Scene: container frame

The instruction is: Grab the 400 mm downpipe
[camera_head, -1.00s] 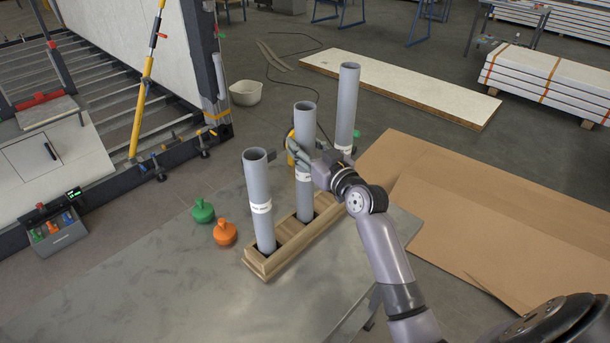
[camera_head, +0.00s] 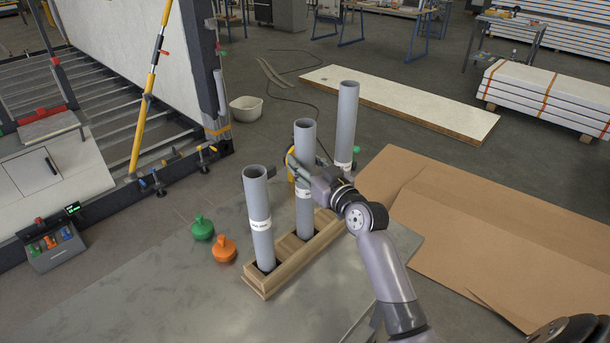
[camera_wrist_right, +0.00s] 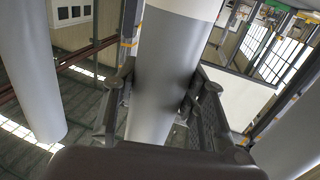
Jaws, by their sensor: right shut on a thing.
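Three grey downpipes of different heights stand upright in a wooden rack (camera_head: 268,285). The left downpipe (camera_head: 258,190) is the shortest, the middle downpipe (camera_head: 305,140) is taller, and the right downpipe (camera_head: 347,110) reaches highest. Each has a white label band, too small to read, so I cannot tell which is 400 mm. My right gripper (camera_head: 296,170) is shut on the middle downpipe, near its label. In the right wrist view this downpipe (camera_wrist_right: 165,75) passes between the two fingers (camera_wrist_right: 155,100), with the white band above them. My left gripper is not in view.
A green plug (camera_head: 202,229) and an orange plug (camera_head: 224,250) sit left of the rack on the grey table (camera_head: 150,300). The neighbouring downpipes stand close on both sides of my gripper. Cardboard (camera_head: 480,230) covers the floor at right.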

